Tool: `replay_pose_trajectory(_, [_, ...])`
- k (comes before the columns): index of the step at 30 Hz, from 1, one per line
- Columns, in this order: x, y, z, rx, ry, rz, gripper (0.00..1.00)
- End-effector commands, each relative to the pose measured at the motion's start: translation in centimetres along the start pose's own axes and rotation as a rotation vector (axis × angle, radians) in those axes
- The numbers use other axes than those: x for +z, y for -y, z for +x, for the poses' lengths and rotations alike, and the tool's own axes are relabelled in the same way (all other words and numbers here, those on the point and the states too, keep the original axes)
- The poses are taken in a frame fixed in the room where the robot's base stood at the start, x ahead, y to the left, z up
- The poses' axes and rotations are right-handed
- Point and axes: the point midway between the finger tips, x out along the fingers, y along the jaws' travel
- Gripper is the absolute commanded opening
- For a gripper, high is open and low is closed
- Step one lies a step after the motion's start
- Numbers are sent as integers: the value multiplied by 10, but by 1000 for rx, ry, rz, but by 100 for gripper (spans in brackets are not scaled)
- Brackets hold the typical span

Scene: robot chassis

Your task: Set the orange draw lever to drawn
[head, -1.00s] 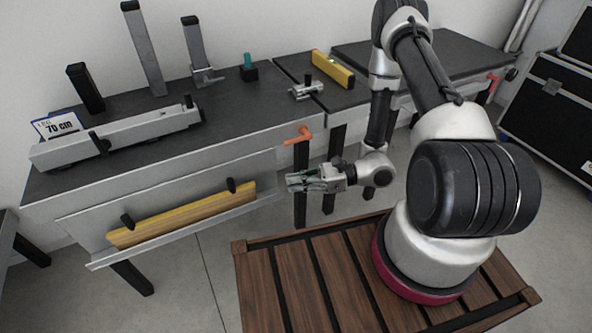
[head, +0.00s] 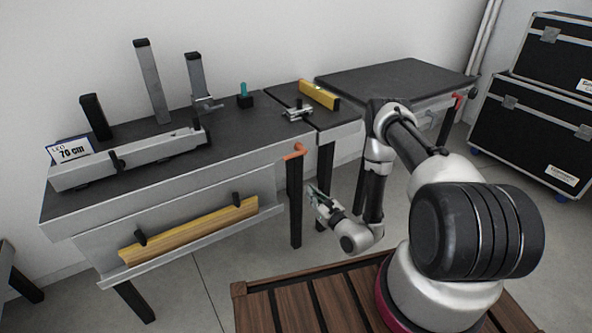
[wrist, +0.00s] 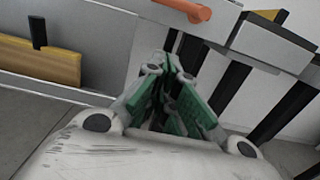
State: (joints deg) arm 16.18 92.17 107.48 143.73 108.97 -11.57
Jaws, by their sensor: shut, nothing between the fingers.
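The orange draw lever (head: 294,152) sticks out from the front edge of the workbench, near its right end. In the wrist view the orange lever (wrist: 184,9) shows at the top, its upper part cut off by the frame edge. My gripper (head: 313,190) is below and slightly right of the lever, in front of the bench, apart from it. In the wrist view my gripper's green-padded fingers (wrist: 170,62) are together, with nothing between them. A second, redder lever (head: 457,101) is on the front of the far right table.
The workbench (head: 240,140) carries a grey rail (head: 130,160), upright posts and a yellow level (head: 319,95). A front tray holds a yellow wooden bar (head: 190,228). Dark bench legs (head: 295,205) stand behind my gripper. Black cases (head: 535,130) stand at the right.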

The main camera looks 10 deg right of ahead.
Motion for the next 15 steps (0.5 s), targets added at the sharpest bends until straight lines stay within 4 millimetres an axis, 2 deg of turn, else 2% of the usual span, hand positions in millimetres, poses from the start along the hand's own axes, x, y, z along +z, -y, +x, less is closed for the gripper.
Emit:
replay_pose_trajectory(5, [0, -1, 6, 3, 1, 0, 0])
replay_pose_trajectory(8, [0, -1, 18, 4, 1, -1, 0])
replay_pose_trajectory(15, [1, -1, 67, 4, 3, -2, 0])
